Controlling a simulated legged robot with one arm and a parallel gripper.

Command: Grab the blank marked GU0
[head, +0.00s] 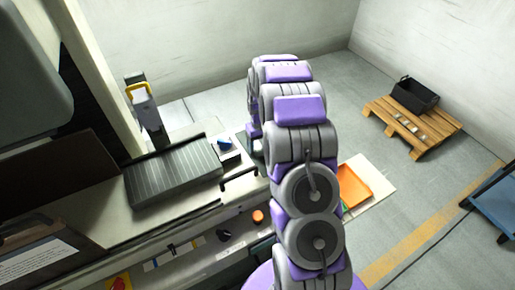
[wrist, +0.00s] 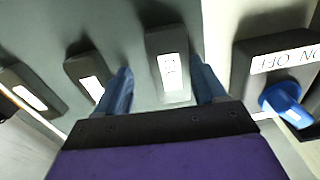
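In the wrist view my gripper (wrist: 160,68) is open, with two blue fingers spread apart. A dark grey blank (wrist: 167,42) with a white label lies between the fingers. A gap shows between it and the left finger; the right finger is close beside it. Its label is turned sideways and looks like GU0, but is too small to be sure. Two similar labelled blanks, one near the left finger (wrist: 86,72) and one farther left (wrist: 30,88), lie on the same pale surface. In the head view my arm hides the gripper and these blanks.
In the head view a ribbed grey plate (head: 172,175) lies on the bench. A wooden pallet (head: 440,137) with a black crate (head: 414,95) is on the floor at right.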

